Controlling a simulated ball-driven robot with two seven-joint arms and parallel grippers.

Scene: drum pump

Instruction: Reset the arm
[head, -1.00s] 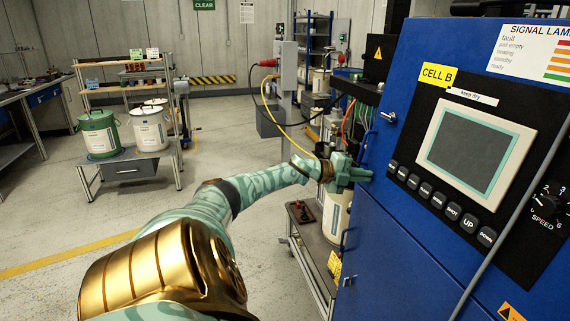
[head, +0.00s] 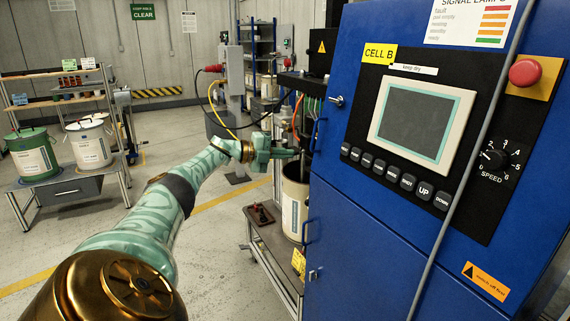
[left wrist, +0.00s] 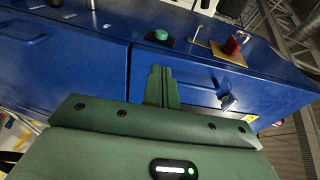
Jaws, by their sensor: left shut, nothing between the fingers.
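My left gripper (head: 290,153) is shut and empty. In the head view my left arm reaches from the lower left to the left side of the blue cabinet (head: 375,235). The gripper is level with the button row and left of it, above an open white drum (head: 292,205). In the left wrist view its closed fingers (left wrist: 162,88) point towards the blue cabinet face (left wrist: 95,65). A green button (left wrist: 160,35) and a red knob (left wrist: 235,42) show beyond the fingers. I cannot tell whether the fingertips touch anything. My right gripper is not in view.
The cabinet front carries a screen (head: 421,122), a row of black buttons (head: 408,181), a speed dial (head: 493,157) and a red stop button (head: 525,72). A cable (head: 467,170) hangs across it. A bench with green and white drums (head: 92,144) stands left; open floor lies between.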

